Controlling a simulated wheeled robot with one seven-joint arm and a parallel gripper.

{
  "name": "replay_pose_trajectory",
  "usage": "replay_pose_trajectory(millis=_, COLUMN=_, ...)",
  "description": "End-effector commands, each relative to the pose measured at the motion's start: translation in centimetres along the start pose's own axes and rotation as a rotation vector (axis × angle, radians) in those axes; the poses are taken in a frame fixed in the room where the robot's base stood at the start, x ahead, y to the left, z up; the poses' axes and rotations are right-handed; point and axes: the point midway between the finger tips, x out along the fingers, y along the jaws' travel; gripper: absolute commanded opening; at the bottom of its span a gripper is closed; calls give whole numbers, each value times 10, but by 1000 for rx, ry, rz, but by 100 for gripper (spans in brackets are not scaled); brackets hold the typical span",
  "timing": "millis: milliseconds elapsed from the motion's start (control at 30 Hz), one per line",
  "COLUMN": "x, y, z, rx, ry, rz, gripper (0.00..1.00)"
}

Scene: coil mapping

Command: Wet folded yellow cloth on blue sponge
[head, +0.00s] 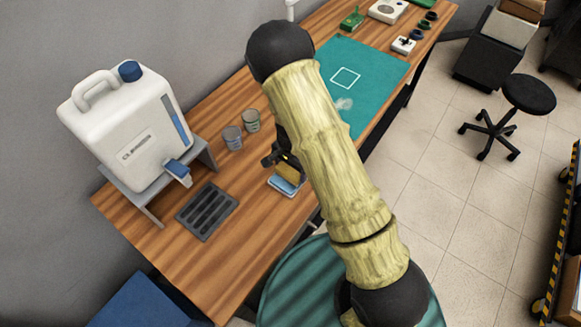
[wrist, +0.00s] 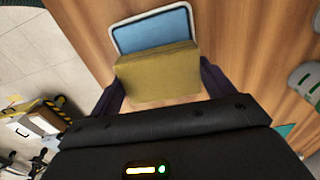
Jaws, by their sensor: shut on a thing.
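My gripper (wrist: 160,88) is shut on the folded yellow cloth (wrist: 158,73), with one dark finger at each side of it in the wrist view. In the head view the yellow cloth (head: 287,171) shows just over the blue sponge (head: 284,186). The blue sponge (wrist: 153,31) lies in a shallow white-rimmed tray (wrist: 117,42) on the wooden bench, and the cloth covers its near part in the wrist view. I cannot tell whether the cloth touches the sponge. My arm hides part of the bench around it in the head view.
A white jug (head: 135,125) with a blue tap stands on a grey stand, left of the gripper. A dark slotted drain (head: 207,211) lies in front of it. Two small cups (head: 233,137) (head: 252,121) stand behind the gripper. A green mat (head: 375,68) covers the far bench.

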Motion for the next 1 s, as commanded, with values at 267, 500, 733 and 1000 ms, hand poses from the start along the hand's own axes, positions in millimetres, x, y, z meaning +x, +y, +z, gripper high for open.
replay_pose_trajectory(millis=267, x=2, y=-1, z=1, rx=-2, ry=0, rz=0, gripper=63)
replay_pose_trajectory(millis=500, x=4, y=-1, z=1, rx=-2, ry=0, rz=0, gripper=63)
replay_pose_trajectory(millis=733, x=6, y=-1, z=1, rx=-2, ry=0, rz=0, gripper=63)
replay_pose_trajectory(millis=1000, x=9, y=-1, z=1, rx=-2, ry=0, rz=0, gripper=63)
